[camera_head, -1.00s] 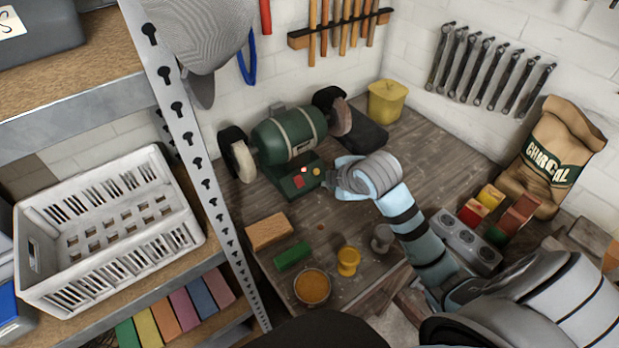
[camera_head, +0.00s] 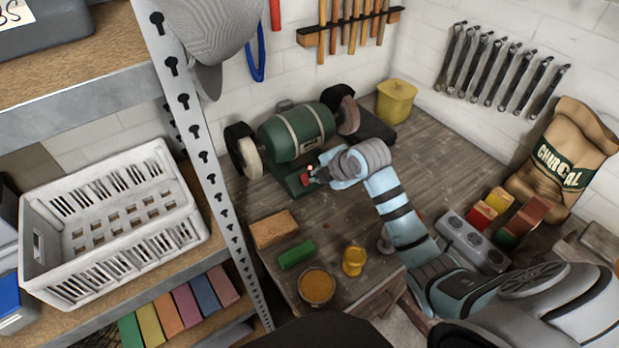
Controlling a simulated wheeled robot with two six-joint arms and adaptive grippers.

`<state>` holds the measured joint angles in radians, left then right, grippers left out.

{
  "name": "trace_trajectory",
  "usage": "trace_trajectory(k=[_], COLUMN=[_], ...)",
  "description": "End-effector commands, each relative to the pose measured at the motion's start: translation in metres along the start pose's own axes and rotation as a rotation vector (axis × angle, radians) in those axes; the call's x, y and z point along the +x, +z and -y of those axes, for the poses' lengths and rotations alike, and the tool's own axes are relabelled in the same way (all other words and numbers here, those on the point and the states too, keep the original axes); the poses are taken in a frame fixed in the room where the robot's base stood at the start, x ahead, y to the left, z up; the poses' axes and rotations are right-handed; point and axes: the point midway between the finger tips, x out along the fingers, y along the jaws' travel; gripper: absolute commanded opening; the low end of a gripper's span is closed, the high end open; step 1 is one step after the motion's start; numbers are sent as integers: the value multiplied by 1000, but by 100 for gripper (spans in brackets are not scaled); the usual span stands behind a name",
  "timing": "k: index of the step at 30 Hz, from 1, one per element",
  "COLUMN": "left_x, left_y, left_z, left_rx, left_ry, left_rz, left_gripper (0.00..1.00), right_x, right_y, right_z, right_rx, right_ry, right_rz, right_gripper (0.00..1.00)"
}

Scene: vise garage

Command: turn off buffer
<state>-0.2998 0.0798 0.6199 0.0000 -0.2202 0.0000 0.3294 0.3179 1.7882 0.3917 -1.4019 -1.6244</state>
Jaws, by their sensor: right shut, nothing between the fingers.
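The green bench buffer (camera_head: 296,134) stands at the back of the wooden workbench, with a pale wheel at its left end and a darker wheel at its right end. Its green base carries a red switch (camera_head: 304,178), partly covered by my gripper. My right gripper (camera_head: 314,176) is shut and empty, with its tips at the front of the base, at or very near the red switch. I cannot tell if they touch it. My left gripper is not in view.
A yellow container (camera_head: 396,101) stands right of the buffer. An orange-brown block (camera_head: 274,229), green block (camera_head: 296,254), round tin (camera_head: 317,287) and yellow pot (camera_head: 354,261) lie in front. A grey socket strip (camera_head: 474,241) and charcoal bag (camera_head: 562,158) are right. A shelf upright (camera_head: 205,160) stands left.

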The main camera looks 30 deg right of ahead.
Motion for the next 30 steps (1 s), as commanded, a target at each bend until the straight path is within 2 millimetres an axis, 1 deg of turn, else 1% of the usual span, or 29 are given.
trace_trajectory(k=[1, 3, 6, 9, 14, 22, 24, 26, 28, 30], left_x=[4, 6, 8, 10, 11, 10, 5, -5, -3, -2], left_y=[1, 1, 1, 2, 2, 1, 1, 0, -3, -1], left_z=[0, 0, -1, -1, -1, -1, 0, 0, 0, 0], left_rx=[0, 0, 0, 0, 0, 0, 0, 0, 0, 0], left_ry=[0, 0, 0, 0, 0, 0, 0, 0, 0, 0], left_rz=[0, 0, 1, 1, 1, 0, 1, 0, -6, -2], left_gripper=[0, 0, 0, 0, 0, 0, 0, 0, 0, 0], right_x=[12, 27, 44, 56, 64, 64, 66, 67, 70, 71], right_y=[0, 0, 0, 0, 0, 0, 0, -1, -2, -2], right_z=[2, 2, 2, 1, 1, 0, 0, -4, -4, -3], right_rx=[3, 3, 2, 1, 0, 0, 1, 1, -3, -2], right_ry=[-3, -2, -2, -1, 0, 0, -3, -3, 1, 0], right_rz=[-1, -1, 0, 1, 1, 1, 0, -1, -2, -1], right_gripper=[0, 0, 0, 0, 0, 0, 0, 0, 0, 0])
